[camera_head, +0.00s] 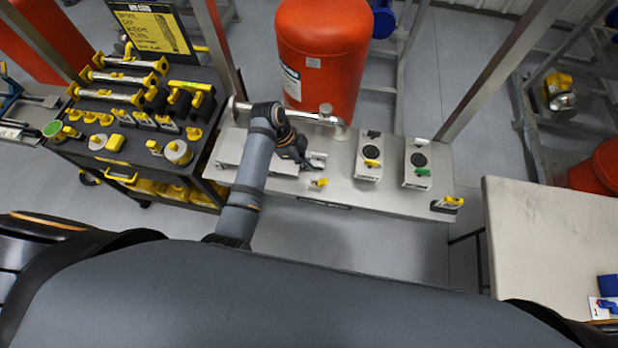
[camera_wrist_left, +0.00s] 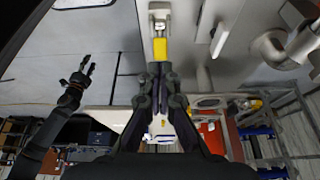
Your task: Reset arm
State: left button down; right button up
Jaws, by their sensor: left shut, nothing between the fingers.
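My left arm reaches up from the lower left in the head view. Its gripper (camera_head: 305,165) is above the grey bench panel (camera_head: 390,198), close to a small white block with a yellow handle (camera_head: 318,182). In the left wrist view my left gripper (camera_wrist_left: 160,70) has its dark fingers together with nothing between them. The yellow handle (camera_wrist_left: 160,48) shows just beyond the fingertips; I cannot tell whether they touch. My right gripper (camera_wrist_left: 87,66) shows at the left of the left wrist view, well apart, with its fingers spread and empty. It is outside the head view.
An orange-red tank (camera_head: 322,45) stands behind the panel, with a metal pipe (camera_head: 290,115) in front. White units with yellow (camera_head: 370,155) and green (camera_head: 418,160) handles stand to the right. A tool cart (camera_head: 100,155) is at left, a pale table (camera_head: 555,235) at right.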

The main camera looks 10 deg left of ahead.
dwell(0.3)
pick_arm(q)
jog(key=s+a+r+n+t+y, duration=0.2)
jog(key=s+a+r+n+y, duration=0.15)
jog(key=s+a+n, duration=0.45)
jog(key=s+a+r+n+t+y, duration=0.2)
jog(key=s+a+r+n, duration=0.2)
jog(key=s+a+n, duration=0.4)
notch_tip(320, 180, down, 29)
jog(key=a+n+g+b, duration=0.1)
jog(key=a+g+b, duration=0.1)
jog(key=b, duration=0.3)
jog(key=s+f+b, duration=0.4)
jog(key=s+f, duration=1.5)
jog(key=f, duration=0.4)
jog(key=shift+s+a+f+n+g+b, duration=0.15)
jog(key=shift+s+a+n+g+b, duration=0.1)
jog(key=shift+a+n+g+b, duration=0.15)
jog(key=shift+a, duration=0.1)
